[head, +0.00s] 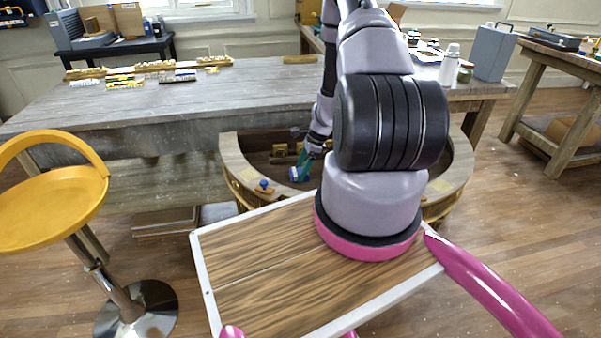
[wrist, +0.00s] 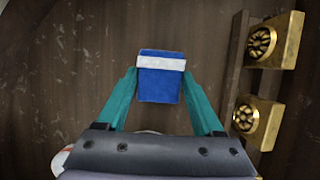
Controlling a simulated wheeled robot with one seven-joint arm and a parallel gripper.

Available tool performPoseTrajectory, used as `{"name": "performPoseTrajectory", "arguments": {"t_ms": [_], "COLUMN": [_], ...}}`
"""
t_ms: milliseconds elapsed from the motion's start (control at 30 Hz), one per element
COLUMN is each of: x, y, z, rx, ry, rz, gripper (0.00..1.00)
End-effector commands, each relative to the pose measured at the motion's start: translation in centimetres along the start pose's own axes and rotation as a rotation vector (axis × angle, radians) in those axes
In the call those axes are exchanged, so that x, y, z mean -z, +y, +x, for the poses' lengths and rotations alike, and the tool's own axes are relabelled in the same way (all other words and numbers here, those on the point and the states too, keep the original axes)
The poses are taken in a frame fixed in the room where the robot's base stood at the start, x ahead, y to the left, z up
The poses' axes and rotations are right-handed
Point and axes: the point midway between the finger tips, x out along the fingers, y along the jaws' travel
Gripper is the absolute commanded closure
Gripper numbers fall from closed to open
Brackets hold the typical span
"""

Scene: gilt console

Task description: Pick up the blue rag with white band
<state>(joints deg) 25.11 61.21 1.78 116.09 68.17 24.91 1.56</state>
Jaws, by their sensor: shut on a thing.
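The blue rag with a white band (wrist: 161,82) sits between the two teal fingers of my gripper (wrist: 160,84) in the wrist view. The fingers touch its left and right sides, and my gripper is shut on it. In the head view the rag (head: 296,175) is a small blue patch at the tip of my gripper (head: 302,167), inside the round gilt console. Most of the rag's shape is too small to tell there. I cannot tell whether it touches the console's floor.
The console's curved wooden rim (head: 238,165) surrounds my gripper. Brass fittings (wrist: 262,80) stand close on the right in the wrist view. A small blue and orange item (head: 264,187) lies on the rim. A grey wooden table (head: 180,100) stands behind, and a yellow stool (head: 50,208) at left.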

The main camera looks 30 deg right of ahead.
Motion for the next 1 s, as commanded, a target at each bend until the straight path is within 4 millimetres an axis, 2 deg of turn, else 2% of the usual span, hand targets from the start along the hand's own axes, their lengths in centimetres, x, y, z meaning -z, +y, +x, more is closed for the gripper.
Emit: {"name": "performPoseTrajectory", "arguments": {"t_ms": [167, 600, 800, 1000], "x": [-0.6, -3.3, -3.8, -3.8], "y": [-0.1, -0.1, 0.0, 0.0], "z": [-1.4, -7.9, -9.1, -9.2], "rx": [0.002, 0.002, 0.000, -0.001], "ry": [0.000, 0.001, 0.000, 0.000], "rz": [-0.003, -0.002, 0.000, 0.000], "gripper": [0.84, 0.84, 0.84, 0.84]}}
